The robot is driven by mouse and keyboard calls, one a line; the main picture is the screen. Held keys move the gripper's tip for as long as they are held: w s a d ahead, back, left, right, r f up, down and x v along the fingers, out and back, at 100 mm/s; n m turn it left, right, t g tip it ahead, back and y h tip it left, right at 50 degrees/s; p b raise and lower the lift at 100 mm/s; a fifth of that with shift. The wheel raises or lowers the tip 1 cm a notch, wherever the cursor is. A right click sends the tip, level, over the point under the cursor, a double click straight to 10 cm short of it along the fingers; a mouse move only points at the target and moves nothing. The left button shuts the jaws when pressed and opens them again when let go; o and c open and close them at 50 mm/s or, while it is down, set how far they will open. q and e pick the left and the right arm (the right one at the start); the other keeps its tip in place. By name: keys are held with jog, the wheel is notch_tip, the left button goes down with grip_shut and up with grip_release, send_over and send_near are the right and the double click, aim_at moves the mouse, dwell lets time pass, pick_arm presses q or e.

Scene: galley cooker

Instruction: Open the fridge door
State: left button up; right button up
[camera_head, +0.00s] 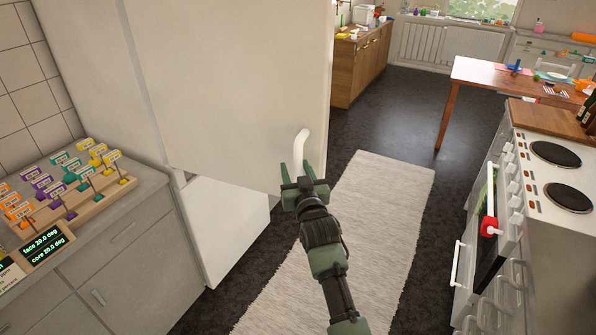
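The fridge door (235,80) is the large pale upper panel left of centre. Its far side stands out past the lower white door (235,230), so it appears partly open; the fridge's inside is hidden. A white curved handle (302,142) is on the door's right side, low down. My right gripper (297,172) is at the handle's lower end, with a green finger on each side of it. A gap shows between the left finger and the handle, so the fingers look open around it; contact is unclear. My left gripper is not in view.
A grey counter (130,240) at left holds a wooden rack of coloured tags (70,195). The cooker (545,185), with a protruding oven handle (457,262), stands at right. A pale rug (380,205) covers the floor between. A wooden table (490,75) stands beyond.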

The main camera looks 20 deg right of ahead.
jog(key=shift+f, duration=0.15)
jog(key=shift+s+d+f, duration=0.1)
jog(key=shift+s, duration=0.2)
jog(key=s+a+b, duration=0.1)
jog(key=s, duration=0.6)
jog(key=shift+b, duration=0.4)
jog(key=shift+a, duration=0.1)
